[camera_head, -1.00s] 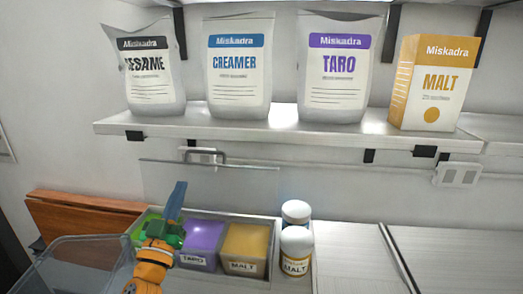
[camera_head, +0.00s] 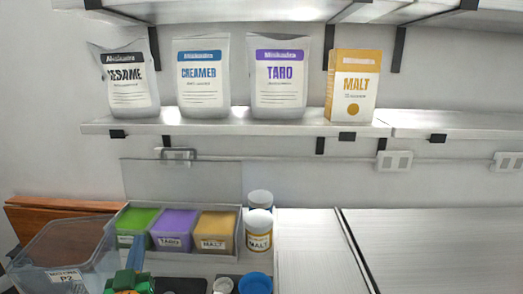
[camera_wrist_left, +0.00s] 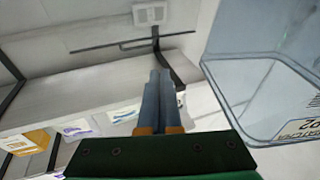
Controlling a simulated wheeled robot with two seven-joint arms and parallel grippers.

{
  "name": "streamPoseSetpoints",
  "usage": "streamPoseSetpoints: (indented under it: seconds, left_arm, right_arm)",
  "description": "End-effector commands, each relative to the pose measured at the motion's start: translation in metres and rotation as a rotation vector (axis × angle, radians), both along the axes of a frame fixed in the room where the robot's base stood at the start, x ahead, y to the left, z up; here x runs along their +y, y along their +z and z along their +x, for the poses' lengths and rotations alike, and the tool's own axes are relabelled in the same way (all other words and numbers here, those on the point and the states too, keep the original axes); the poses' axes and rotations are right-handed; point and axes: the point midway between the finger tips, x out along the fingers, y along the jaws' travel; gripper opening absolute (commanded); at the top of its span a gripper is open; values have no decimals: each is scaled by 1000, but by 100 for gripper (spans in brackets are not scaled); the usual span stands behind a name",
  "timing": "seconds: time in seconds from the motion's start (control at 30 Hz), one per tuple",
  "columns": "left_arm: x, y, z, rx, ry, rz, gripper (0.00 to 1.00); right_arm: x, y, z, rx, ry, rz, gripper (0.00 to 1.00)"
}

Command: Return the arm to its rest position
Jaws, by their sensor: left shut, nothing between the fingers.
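My left gripper (camera_head: 135,255) is low in the head view, in front of the ingredient tray, with its blue fingers pointing up. In the left wrist view its two fingers (camera_wrist_left: 160,98) lie together, shut, with nothing between them. Most of the left arm is below the head view's edge. My right gripper is in neither view.
A clear bin labelled P2 (camera_head: 62,262) stands left of the gripper and shows close by in the wrist view (camera_wrist_left: 265,85). The tray (camera_head: 190,256) holds green, purple and yellow compartments. The right counter (camera_head: 305,250) is clear.

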Motion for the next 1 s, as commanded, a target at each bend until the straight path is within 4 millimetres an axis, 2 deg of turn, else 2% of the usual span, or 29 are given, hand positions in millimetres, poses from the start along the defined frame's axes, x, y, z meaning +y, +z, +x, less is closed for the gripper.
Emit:
streamPoseSetpoints:
  seconds: [0.17, 0.3, 0.4, 0.6, 0.87, 0.9, 1.0]
  left_arm:
    - [1, -69, -39, 288, 75, -41, 0]
    - [-13, -128, -84, 574, 70, -58, 0]
    - [-30, -164, -122, 778, 27, -61, 0]
    - [-67, -209, -197, 1120, -120, -45, 0]
    - [-113, -231, -293, 1466, -381, -2, 0]
    - [-112, -250, -287, 1469, -373, -3, 0]
    - [-112, -287, -283, 1486, -371, -5, 0]
  right_arm:
    - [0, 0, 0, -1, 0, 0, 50]
    - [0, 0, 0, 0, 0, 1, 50]
    - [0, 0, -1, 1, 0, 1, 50]
    - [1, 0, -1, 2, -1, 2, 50]
    - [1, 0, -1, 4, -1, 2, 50]
    - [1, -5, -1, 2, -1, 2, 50]
    - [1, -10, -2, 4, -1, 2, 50]
